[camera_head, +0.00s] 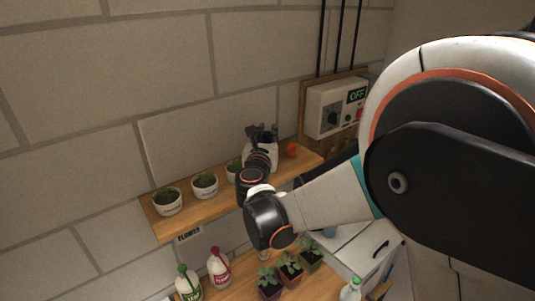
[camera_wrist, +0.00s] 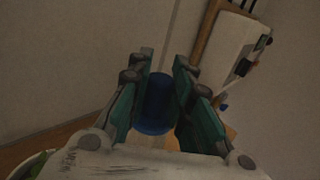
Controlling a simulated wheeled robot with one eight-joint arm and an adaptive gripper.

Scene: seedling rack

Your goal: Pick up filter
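A blue rounded cylinder (camera_wrist: 155,108), which may be the filter, shows between my gripper's fingers in the wrist view. My gripper (camera_wrist: 163,75) has two green-faced fingers, one on each side of the cylinder and parted by about its width. Whether the fingers press on it or only stand around it, I cannot tell. In the head view my gripper (camera_head: 261,135) is at the wooden shelf's back part, and my wrist hides much of that spot. No label marks the filter in the head view.
A wooden shelf (camera_head: 170,225) holds several white pots (camera_head: 168,203) with plants. An orange item (camera_head: 291,150) lies right of my gripper. A control box (camera_head: 326,107) reading OFF hangs on the wall. Below are a bench with seedlings (camera_head: 290,268) and bottles (camera_head: 219,268).

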